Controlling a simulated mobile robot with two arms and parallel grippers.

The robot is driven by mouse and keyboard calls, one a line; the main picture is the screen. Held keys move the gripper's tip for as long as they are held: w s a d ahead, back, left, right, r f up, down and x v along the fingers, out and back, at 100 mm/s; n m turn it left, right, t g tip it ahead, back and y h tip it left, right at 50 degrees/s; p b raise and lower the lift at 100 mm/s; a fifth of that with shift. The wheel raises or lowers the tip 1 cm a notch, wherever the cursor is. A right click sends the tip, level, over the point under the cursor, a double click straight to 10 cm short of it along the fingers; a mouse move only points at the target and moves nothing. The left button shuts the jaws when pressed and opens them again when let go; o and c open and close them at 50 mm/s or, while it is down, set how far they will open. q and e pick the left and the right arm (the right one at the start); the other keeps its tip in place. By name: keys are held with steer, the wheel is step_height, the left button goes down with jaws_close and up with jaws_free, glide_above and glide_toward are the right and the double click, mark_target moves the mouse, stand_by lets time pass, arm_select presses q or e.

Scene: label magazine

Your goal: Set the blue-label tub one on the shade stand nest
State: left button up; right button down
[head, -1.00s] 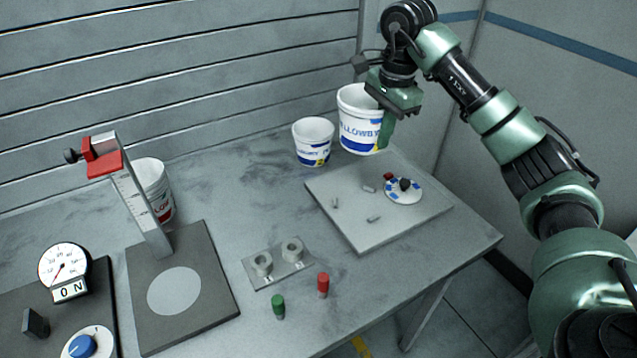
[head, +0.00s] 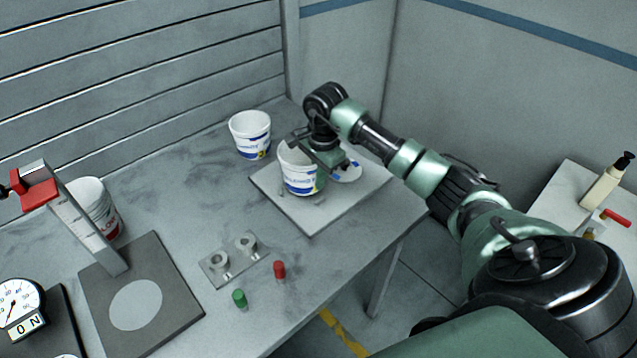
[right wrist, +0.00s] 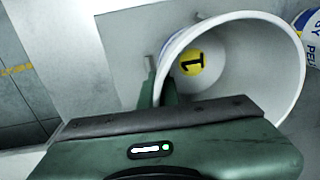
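My right gripper (head: 321,172) is shut on the wall of a white tub with a blue label (head: 298,172), by its right side. The tub is roughly upright over the pale square plate (head: 325,218); I cannot tell whether it touches it. In the right wrist view the tub's rim (right wrist: 285,42) faces me, and a yellow disc with a 1 (right wrist: 192,63) shows inside. The gripper (right wrist: 160,85) has one finger inside the wall and one outside. I cannot tell for sure which thing is the shade stand nest. My left gripper is out of view.
Another blue-label tub (head: 250,138) stands behind the plate. A round white card with blue patches (head: 347,170) lies on the plate. A dark base (head: 165,268) with a post and red head is left, a tub (head: 93,200) behind it. Green (head: 240,299) and red (head: 279,269) caps stand in front.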

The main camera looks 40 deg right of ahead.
step_height(320, 180, down, 2)
steer(key=shift+f, duration=0.2)
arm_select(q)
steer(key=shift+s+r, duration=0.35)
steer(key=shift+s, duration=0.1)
arm_select(e)
steer(key=shift+f, duration=0.1)
steer(key=shift+f, duration=0.15)
steer(key=c, duration=1.7)
jaws_free()
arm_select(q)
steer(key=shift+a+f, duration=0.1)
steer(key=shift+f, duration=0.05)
